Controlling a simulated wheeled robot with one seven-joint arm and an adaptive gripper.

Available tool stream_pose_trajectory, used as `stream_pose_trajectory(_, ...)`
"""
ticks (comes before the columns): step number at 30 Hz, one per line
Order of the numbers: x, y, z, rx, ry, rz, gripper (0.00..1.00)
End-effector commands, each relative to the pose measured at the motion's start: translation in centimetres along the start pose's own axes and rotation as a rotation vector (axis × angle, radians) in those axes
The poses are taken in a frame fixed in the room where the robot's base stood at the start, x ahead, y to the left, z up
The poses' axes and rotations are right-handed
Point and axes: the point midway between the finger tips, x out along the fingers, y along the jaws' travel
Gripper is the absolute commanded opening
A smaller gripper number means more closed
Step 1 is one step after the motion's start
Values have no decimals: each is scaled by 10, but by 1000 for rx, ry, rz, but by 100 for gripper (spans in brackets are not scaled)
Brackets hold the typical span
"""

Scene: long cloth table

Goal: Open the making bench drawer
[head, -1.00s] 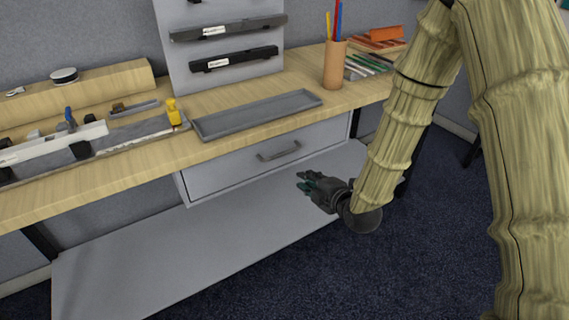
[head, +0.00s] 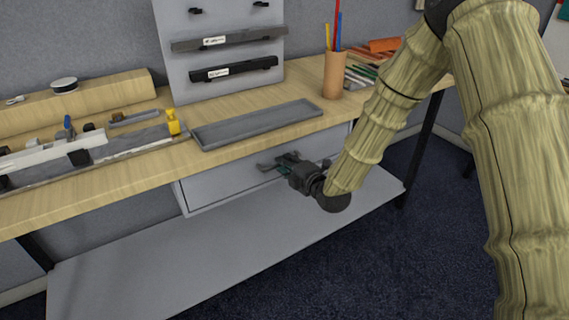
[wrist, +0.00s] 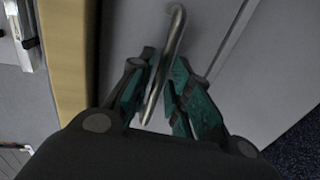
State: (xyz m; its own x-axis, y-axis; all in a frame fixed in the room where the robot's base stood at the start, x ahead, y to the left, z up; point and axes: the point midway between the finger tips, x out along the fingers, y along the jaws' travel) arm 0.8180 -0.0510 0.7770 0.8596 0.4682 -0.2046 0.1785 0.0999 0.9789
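The making bench drawer (head: 222,182) is a grey front under the wooden bench top, and it looks shut. Its bar handle (wrist: 173,45) runs between the two teal-padded fingers of my gripper (wrist: 160,92) in the wrist view. The fingers stand on either side of the bar, close to it, with a narrow gap showing on at least the right side. In the head view my gripper (head: 278,164) is at the drawer front and hides most of the handle.
The wooden bench top (head: 110,188) overhangs the drawer. A grey tray (head: 255,124), a pencil cup (head: 335,75) and a yellow item (head: 173,122) stand on it. A grey lower shelf (head: 200,250) lies below the drawer. Carpet in front is clear.

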Motion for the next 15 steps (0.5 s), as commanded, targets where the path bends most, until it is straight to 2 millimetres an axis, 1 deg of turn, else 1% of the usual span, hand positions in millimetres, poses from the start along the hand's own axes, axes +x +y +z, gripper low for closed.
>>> stream_pose_trajectory(3,8,0,0,1,0,1,19)
stream_pose_trajectory(6,12,1,0,0,-1,1,19)
stream_pose_trajectory(14,12,0,0,1,0,0,19)
stream_pose_trajectory(15,12,0,0,1,0,0,16)
